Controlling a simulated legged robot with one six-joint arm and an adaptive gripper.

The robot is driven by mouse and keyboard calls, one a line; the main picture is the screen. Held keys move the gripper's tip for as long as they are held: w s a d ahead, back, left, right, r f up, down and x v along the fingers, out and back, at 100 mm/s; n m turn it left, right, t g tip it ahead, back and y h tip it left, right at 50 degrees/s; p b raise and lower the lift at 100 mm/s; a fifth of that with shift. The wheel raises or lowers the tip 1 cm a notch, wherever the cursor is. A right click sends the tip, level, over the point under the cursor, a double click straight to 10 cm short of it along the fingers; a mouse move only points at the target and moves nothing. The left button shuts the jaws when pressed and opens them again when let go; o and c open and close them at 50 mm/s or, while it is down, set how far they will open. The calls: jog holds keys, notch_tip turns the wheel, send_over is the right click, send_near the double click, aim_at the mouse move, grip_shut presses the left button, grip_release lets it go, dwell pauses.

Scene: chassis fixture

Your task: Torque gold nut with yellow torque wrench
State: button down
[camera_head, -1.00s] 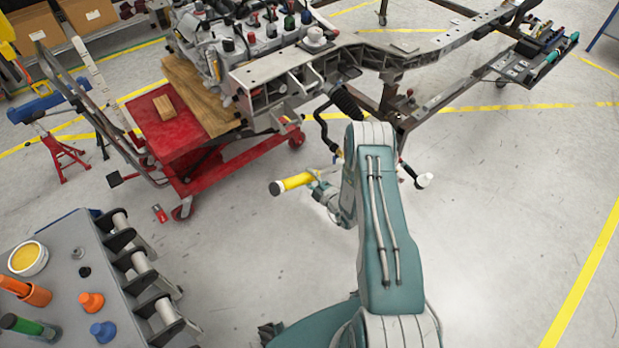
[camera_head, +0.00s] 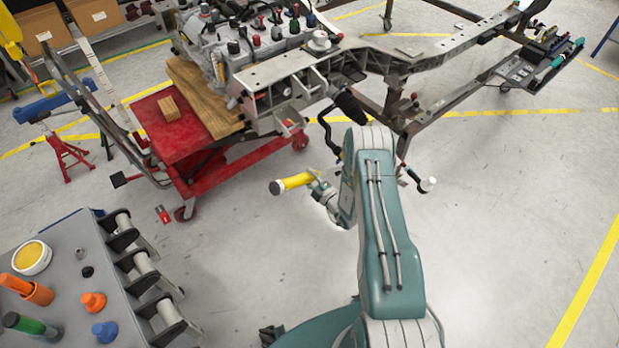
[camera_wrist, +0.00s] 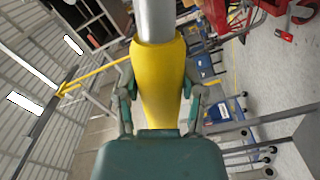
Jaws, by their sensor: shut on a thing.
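In the wrist view the yellow handle (camera_wrist: 159,85) runs up from between the fingers of my gripper (camera_wrist: 160,105) and joins a silver shaft at the top. My gripper is shut on the handle. It is in open air in front of the chassis frame (camera_head: 383,58), apart from the red cart. I cannot make out the gold nut in either view.
A red cart (camera_head: 172,140) with wooden blocks stands at left beneath the engine. A yellow beam (camera_wrist: 95,75) shows in the wrist view.

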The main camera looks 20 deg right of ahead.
jog(key=shift+w+d+r+m, duration=0.15)
jog(key=shift+d+r+m, duration=0.1)
jog(key=shift+r, duration=0.25)
jog(key=shift+w+d+r+m, duration=0.15)
jog(key=shift+r+m, duration=0.1)
jog(key=shift+r, duration=0.2)
dwell(0.5)
jog(key=shift+w+d+r, duration=0.1)
jog(key=shift+d+r, duration=0.05)
jog(key=shift+r, duration=0.2)
jog(key=shift+d+r+m, duration=0.2)
jog(key=shift+r+m, duration=0.2)
jog(key=shift+w+d+r, duration=0.15)
jog(key=shift+d+r, duration=0.05)
jog(key=shift+r, duration=0.05)
dwell(0.3)
jog(key=shift+v, duration=1.05)
dwell(0.5)
jog(key=shift+v, duration=2.5)
